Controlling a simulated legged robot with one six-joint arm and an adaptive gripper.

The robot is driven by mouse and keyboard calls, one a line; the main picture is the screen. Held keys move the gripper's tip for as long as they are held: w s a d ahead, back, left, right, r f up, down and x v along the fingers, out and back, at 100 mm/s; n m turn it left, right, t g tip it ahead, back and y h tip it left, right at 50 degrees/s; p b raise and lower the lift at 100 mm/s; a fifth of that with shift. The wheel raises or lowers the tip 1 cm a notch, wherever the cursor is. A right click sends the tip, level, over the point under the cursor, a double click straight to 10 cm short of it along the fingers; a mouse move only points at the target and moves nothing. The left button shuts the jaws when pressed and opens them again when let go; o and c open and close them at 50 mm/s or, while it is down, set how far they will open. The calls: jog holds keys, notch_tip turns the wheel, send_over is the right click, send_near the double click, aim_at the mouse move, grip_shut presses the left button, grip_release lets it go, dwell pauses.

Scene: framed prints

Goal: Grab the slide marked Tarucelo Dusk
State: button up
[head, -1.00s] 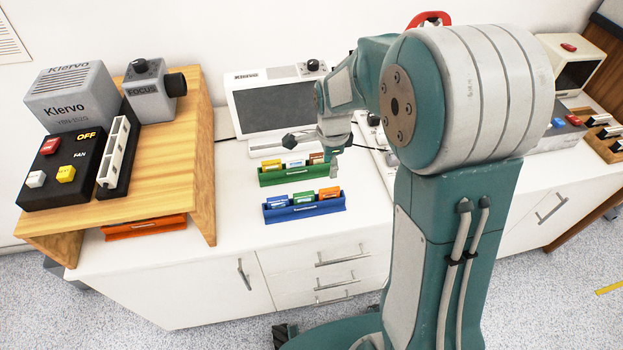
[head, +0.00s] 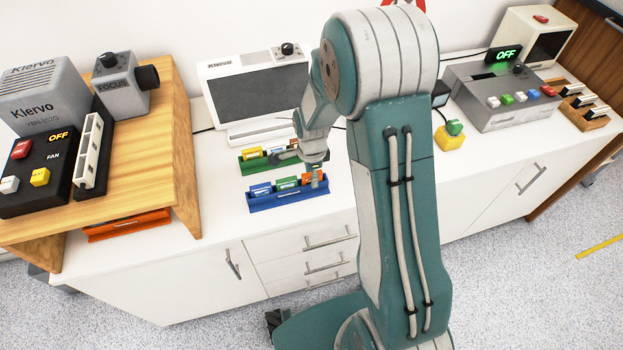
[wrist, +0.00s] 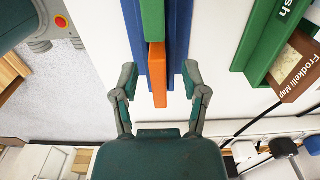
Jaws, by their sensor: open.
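A blue rack (head: 290,199) on the white counter holds a blue slide (head: 260,190), a green slide (head: 286,183) and an orange slide (head: 307,179). My gripper (head: 317,178) is at the rack's right end, by the orange slide. In the wrist view my open gripper (wrist: 158,80) has one finger on each side of the orange slide (wrist: 159,75), apart from it. The green slide (wrist: 153,20) lies beyond it in the blue rack (wrist: 180,30). No label reading Tarucelo Dusk is legible, so I cannot tell which slide bears it.
A green rack (head: 253,168) with several slides stands just behind; its brown slide (wrist: 298,70) reads "Frodkelli Map". A white Klervo screen unit (head: 255,95) is behind that. A wooden stand (head: 150,150) is at left, over an orange rack (head: 128,225). A grey box (head: 505,95) stands right.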

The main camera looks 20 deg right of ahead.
grip_shut()
dwell(0.3)
jog(key=shift+r, duration=0.6)
jog(key=s+r, duration=1.1)
jog(key=s, duration=0.3)
jog(key=shift+r, duration=0.3)
